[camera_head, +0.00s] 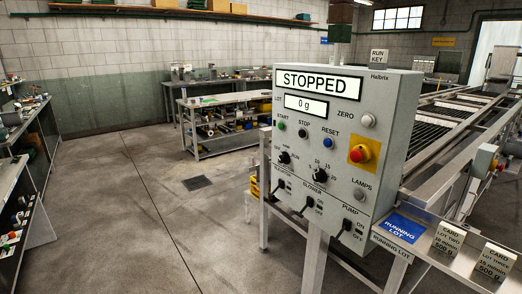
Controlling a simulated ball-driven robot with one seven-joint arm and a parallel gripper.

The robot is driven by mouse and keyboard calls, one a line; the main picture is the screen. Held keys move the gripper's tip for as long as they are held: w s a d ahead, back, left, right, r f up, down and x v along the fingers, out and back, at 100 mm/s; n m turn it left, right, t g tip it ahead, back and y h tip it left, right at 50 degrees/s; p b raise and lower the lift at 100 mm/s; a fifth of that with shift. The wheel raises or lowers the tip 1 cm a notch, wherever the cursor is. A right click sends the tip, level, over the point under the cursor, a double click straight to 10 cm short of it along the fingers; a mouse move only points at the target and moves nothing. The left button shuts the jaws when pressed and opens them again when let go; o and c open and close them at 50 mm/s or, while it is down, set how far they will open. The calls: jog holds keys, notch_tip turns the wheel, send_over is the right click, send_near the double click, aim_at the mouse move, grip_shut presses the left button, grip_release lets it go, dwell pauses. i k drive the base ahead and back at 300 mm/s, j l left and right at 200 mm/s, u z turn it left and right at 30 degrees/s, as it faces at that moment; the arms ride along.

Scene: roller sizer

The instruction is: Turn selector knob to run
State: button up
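The grey control box (343,115) stands on legs right of the middle. Its display (318,82) reads "STOPPED", and the smaller lot display (306,103) reads "0 g". The black selector knob (284,158) is at the panel's lower left, with small labels around it, including OFF and RUN. Its pointer is too small to read for sure. A second black knob (319,175) with numbers around it sits to its right. My gripper is not in view, and nothing covers the panel.
Green START (282,125), black STOP (302,133) and blue RESET (328,143) buttons lie above the knobs. A red stop button (357,155) is at right. Several lever switches line the bottom. Cards (447,240) stand on the shelf at right. The floor left is open.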

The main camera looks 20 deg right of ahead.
aim_at(285, 158)
jog(key=i+l, duration=0.1)
jog(key=i, duration=1.8)
jog(key=j+u, duration=0.05)
jog(key=j, duration=0.05)
